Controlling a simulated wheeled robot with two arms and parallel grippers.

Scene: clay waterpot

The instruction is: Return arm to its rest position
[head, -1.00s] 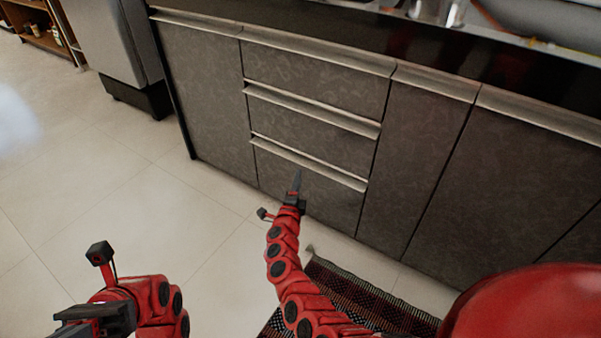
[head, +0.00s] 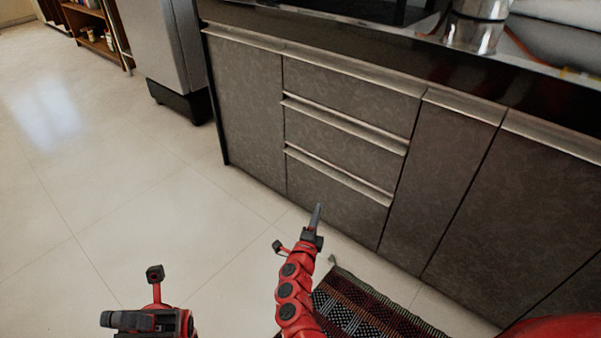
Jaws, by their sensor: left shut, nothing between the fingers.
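My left gripper (head: 108,319) is low at the left edge of my body, in front of the pale floor. Its dark fingers point left, are shut and hold nothing. My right gripper (head: 317,213) is at the end of the red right arm, near the middle of the view. Its dark, narrow tip points up toward the lowest drawer. I see the fingers nearly edge-on, so I cannot tell whether they are open. Nothing shows in its grip.
Grey cabinets with drawers (head: 345,123) run across the right half under a dark counter. A metal pot (head: 475,30) stands on the counter. A patterned rug (head: 365,310) lies below the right arm. A steel appliance (head: 168,45) is at the back left. The tiled floor (head: 120,170) at left is clear.

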